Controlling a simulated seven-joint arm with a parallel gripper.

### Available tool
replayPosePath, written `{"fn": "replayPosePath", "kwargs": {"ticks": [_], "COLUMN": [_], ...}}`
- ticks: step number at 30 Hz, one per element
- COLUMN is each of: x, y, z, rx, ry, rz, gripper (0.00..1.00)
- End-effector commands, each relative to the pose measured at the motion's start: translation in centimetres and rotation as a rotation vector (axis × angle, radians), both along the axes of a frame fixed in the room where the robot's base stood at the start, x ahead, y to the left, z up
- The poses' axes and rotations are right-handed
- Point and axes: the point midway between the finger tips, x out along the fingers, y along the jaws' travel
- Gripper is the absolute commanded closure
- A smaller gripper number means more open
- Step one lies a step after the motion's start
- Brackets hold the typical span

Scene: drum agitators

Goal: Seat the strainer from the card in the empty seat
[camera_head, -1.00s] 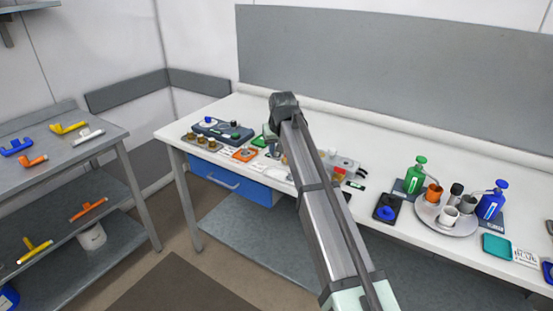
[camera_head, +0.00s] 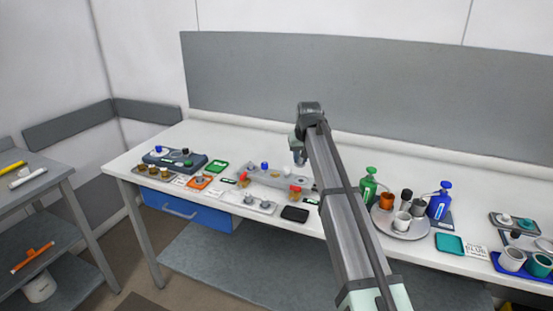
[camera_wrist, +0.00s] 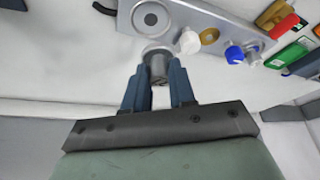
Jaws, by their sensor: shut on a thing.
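My gripper (camera_head: 299,158) is above the back right part of a grey fixture block (camera_head: 265,177) on the white bench. In the wrist view my gripper (camera_wrist: 158,85) is shut on a grey cylindrical piece (camera_wrist: 158,68), which looks like the strainer. Its far end is close to the fixture's edge; whether they touch I cannot tell. The fixture's top shows a large round grey ring (camera_wrist: 151,17), a white knob (camera_wrist: 189,41), a flat brass ring (camera_wrist: 209,36) and a blue-capped part (camera_wrist: 233,53). I cannot tell which place is the empty seat, nor read the card.
A green bottle (camera_head: 369,185) and a round plate (camera_head: 384,226) with cups stand to the right. The bench behind is clear.

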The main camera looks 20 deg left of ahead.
Motion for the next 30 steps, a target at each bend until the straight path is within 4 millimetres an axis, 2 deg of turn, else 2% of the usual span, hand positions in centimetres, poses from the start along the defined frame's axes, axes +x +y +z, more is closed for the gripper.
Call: {"fn": "replayPosePath", "kwargs": {"ticks": [1,4,7,19,24,30], "x": [0.8,1.9,2.4,1.0,0.5,0.4], "y": [-1.1,-2.8,-3.4,-1.2,-1.0,-1.0], "z": [0.0,-0.1,-0.1,0.2,0.3,0.2], "rx": [0.000,0.001,0.001,0.002,0.002,0.002], "ry": [0.000,0.001,0.001,0.000,0.000,0.000], "rz": [-0.008,0.010,0.077,0.507,0.678,0.780], "gripper": [1.00,1.00,1.00,1.00,1.00,1.00]}}
